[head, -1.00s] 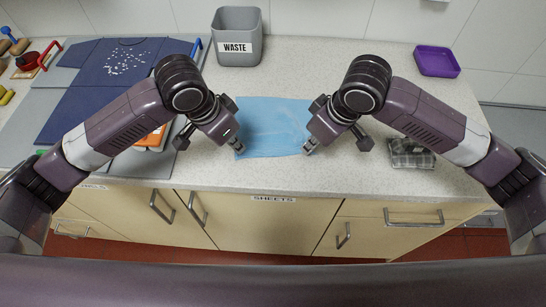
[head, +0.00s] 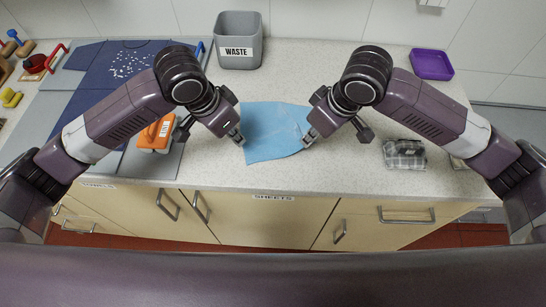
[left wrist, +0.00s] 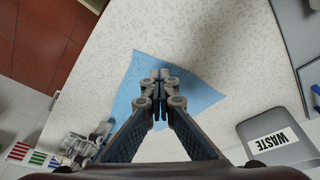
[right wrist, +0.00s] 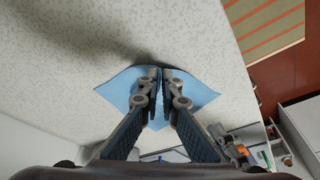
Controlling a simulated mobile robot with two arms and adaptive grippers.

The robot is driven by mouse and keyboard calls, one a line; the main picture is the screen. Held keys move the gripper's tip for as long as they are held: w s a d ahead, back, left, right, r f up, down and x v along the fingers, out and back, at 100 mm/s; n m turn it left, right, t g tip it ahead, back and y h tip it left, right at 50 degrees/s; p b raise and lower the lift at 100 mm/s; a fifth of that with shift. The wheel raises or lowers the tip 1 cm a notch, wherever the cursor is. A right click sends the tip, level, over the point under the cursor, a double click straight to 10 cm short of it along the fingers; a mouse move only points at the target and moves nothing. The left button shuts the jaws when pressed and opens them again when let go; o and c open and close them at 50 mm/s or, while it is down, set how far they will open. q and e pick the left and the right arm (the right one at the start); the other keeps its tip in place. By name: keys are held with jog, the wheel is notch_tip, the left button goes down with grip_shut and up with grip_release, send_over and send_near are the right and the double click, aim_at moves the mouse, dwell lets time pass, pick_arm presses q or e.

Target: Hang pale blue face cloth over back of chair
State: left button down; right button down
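The pale blue face cloth (head: 272,128) is on the speckled counter between my two grippers, its near edge curved and uneven. My left gripper (head: 238,138) is at its left side; in the left wrist view its fingers (left wrist: 160,76) are together on the cloth (left wrist: 200,92). My right gripper (head: 308,140) is at its right side; in the right wrist view its fingers (right wrist: 160,72) are together on the cloth (right wrist: 195,95), pinching its edge. The fingers hide the gripped parts. I see no chair that I can make out for sure.
A grey waste bin (head: 238,55) stands behind the cloth. An orange-topped item (head: 156,134) and a folded navy garment (head: 100,85) lie left. A plaid item (head: 404,155) and a purple tray (head: 432,64) are right. A striped slatted surface (right wrist: 265,25) shows over red floor.

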aim_at(255, 155)
pick_arm(q)
jog(key=c, duration=1.6)
grip_release()
jog(key=shift+d+r, duration=0.1)
jog(key=shift+d, duration=0.05)
jog(key=shift+c, duration=1.2)
jog(key=d+r+n+g+y, duration=0.2)
jog(key=d+r+n, duration=0.1)
jog(key=d+r, duration=0.15)
jog(key=shift+s+a+f, duration=0.1)
jog(key=shift+a+f, duration=0.05)
jog(key=shift+f, duration=1.35)
jog(key=shift+w+a+f, duration=0.1)
jog(key=shift+a+f, duration=0.05)
jog(key=shift+f, duration=1.35)
jog(key=shift+s+a+f, duration=0.1)
jog(key=shift+a+f, duration=0.05)
jog(key=shift+f, duration=1.35)
jog(key=shift+f, duration=0.1)
jog(key=shift+c, duration=0.2)
